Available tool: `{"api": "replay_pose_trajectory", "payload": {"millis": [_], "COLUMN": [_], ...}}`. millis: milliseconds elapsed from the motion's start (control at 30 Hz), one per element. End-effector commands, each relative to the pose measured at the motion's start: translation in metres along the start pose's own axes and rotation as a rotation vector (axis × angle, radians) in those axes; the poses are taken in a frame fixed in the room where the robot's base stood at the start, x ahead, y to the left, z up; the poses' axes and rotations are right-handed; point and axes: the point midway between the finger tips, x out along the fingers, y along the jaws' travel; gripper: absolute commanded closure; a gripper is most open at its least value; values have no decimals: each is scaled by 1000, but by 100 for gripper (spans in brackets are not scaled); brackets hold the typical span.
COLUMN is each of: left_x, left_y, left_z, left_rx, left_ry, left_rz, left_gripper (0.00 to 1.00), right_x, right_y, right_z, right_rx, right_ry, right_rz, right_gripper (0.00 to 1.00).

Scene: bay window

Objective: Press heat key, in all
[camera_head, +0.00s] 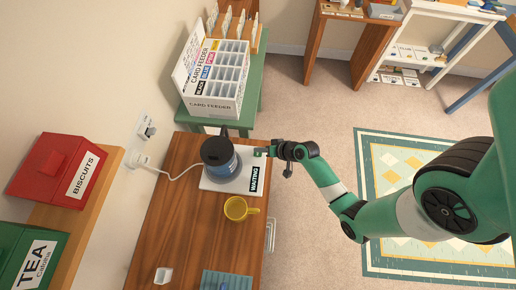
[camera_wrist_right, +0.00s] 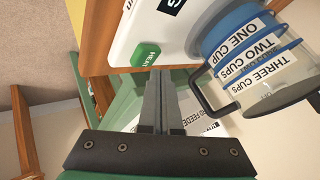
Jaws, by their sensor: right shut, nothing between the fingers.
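The green heat key (camera_wrist_right: 147,54) sits on the edge of the white kettle base (camera_wrist_right: 130,28) in the right wrist view. The base also shows in the head view (camera_head: 214,185), with a panel (camera_head: 254,180) reading WAITING. The kettle (camera_head: 218,158), with a blue band, stands on the base; its cup marks and handle show in the wrist view. My right gripper (camera_head: 270,151) is shut and empty at the base's right side. Its fingertips (camera_wrist_right: 160,74) are close beside the heat key; I cannot tell whether they touch it. My left gripper is not in view.
A yellow mug (camera_head: 236,209) stands on the wooden table (camera_head: 180,225) in front of the base. A white cord runs to the wall socket (camera_head: 141,160). A card feeder box (camera_head: 216,104) stands on a green table behind. Open carpet lies right of the table.

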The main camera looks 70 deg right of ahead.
Motion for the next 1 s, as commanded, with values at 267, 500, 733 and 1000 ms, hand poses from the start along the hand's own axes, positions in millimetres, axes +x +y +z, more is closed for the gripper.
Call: {"api": "replay_pose_trajectory", "payload": {"millis": [267,500,733,1000], "left_x": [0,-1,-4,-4], "left_y": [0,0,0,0], "left_z": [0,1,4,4], "left_rx": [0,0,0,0], "left_ry": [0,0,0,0], "left_rz": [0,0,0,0], "left_gripper": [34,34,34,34], "right_x": [0,2,6,6], "right_y": [0,1,5,4], "right_z": [0,1,5,4], "right_rx": [0,0,0,0], "right_ry": [0,0,-1,0], "right_rz": [0,0,0,0], "right_gripper": [100,100,100,100]}}
